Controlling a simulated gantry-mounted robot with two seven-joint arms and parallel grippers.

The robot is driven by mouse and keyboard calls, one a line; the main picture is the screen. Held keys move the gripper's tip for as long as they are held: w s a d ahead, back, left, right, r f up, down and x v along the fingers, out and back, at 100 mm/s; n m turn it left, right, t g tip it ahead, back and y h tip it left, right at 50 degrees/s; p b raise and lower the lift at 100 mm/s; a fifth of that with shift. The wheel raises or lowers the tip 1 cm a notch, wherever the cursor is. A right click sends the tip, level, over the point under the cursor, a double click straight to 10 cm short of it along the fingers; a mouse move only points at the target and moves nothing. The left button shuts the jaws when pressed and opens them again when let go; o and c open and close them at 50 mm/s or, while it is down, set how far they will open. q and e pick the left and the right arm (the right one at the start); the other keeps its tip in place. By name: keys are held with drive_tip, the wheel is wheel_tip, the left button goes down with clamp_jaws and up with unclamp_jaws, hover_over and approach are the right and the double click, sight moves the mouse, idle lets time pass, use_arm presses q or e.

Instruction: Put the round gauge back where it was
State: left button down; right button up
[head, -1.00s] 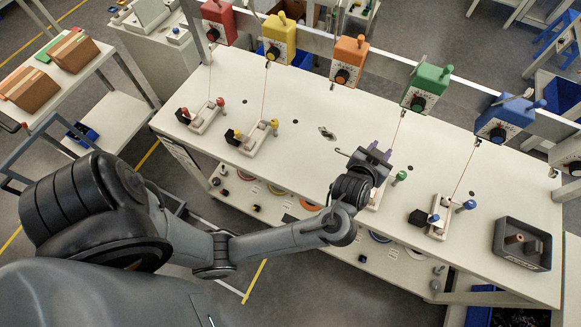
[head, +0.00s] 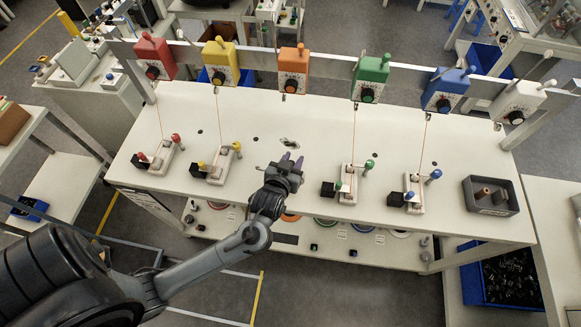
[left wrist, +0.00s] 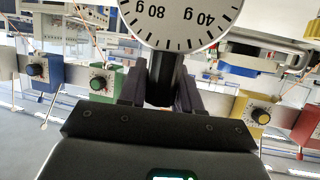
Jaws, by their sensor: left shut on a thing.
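The round gauge (left wrist: 180,18) shows in the left wrist view as a white dial with black marks and gram numbers, cut off by the top edge. My left gripper (left wrist: 160,90) is shut on its dark stem (left wrist: 162,78). In the head view, my left gripper (head: 291,162) is over the front-middle of the white bench (head: 235,112), between the yellow and green stations. I cannot make out the gauge clearly there. My right gripper is not in view.
Coloured boxes, including orange (head: 292,70) and green (head: 370,78), hang from a rail behind. Stations with yellow (head: 215,165), green (head: 347,185) and blue (head: 407,195) knobs flank my gripper. A small metallic piece (head: 289,142) lies just behind it. A grey tray (head: 490,196) stands right.

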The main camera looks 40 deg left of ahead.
use_arm(q)
drive_tip(key=f, duration=0.4)
drive_tip(key=shift+s+a, duration=0.15)
drive_tip(key=shift+a, duration=0.05)
drive_tip(key=shift+f, duration=0.25)
drive_tip(key=c, duration=0.8)
unclamp_jaws()
